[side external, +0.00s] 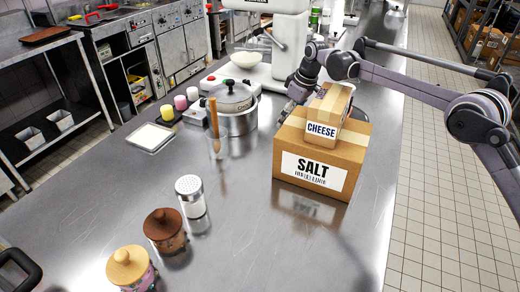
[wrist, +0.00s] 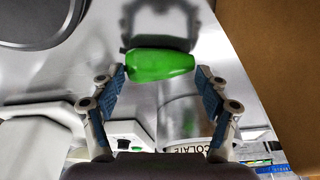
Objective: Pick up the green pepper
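The green pepper (wrist: 160,65) lies crosswise on the shiny metal counter in the wrist view, its stem end to the left. My gripper (wrist: 161,75) is open, with one blue-padded fingertip at each end of the pepper. The fingertips are very close to it; whether they touch cannot be told. In the side external view, my gripper (side external: 297,91) is low behind the boxes, and the pepper is hidden there.
A salt box (side external: 280,150) with a cheese box (side external: 322,131) on top stands right beside my gripper. A lidded pot (side external: 237,122) and a white mixer (side external: 290,45) are near. The front counter holds shakers and jars (side external: 165,229); its right part is clear.

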